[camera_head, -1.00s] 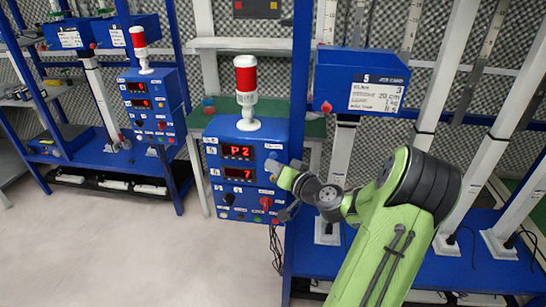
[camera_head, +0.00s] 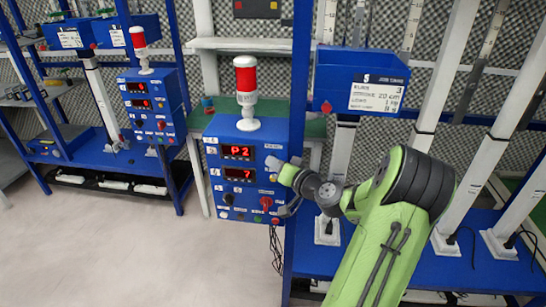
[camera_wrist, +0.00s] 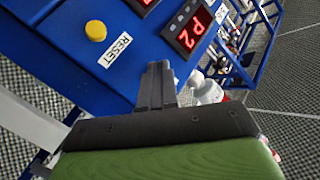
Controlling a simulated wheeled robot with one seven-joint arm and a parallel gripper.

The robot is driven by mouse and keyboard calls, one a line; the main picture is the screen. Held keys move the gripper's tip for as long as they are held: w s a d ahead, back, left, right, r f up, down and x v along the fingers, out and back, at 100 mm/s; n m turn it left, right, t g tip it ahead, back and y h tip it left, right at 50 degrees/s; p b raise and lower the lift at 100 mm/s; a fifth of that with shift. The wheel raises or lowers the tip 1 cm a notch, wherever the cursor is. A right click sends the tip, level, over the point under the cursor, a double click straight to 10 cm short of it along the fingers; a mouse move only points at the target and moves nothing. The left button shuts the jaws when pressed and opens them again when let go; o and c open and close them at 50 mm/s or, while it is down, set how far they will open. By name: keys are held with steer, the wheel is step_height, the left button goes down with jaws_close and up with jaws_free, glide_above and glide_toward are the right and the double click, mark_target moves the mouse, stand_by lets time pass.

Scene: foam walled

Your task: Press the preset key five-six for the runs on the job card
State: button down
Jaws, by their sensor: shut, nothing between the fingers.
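The blue control box (camera_head: 246,170) stands left of the middle, with a red-and-white lamp on top. Its upper display reads P2 and its lower one reads 7. My gripper (camera_head: 272,164) is shut and empty at the right side of the box's face, beside the displays. Contact cannot be told. The job card (camera_head: 377,97) seems to show 3, 20 cm and 1 kg. No key marked five-six is legible.
A blue upright post (camera_head: 299,90) stands close right of the box. A second control box (camera_head: 154,104) with red displays stands further left. White slanted columns rise from the blue bench (camera_head: 400,262) at right. The floor in front is clear.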

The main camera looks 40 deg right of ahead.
steer(key=shift+w+d, duration=0.2)
steer(key=shift+s, duration=0.1)
stand_by(0.4)
steer(key=shift+s+a+b, duration=0.45)
steer(key=shift+a+b, duration=0.15)
steer(key=shift+a, duration=0.05)
steer(key=s+a+b, duration=0.1)
steer(key=a, duration=0.1)
steer(key=s+a+b, duration=0.1)
steer(key=s+a, duration=0.1)
steer(key=shift+b, duration=0.4)
stand_by(0.5)
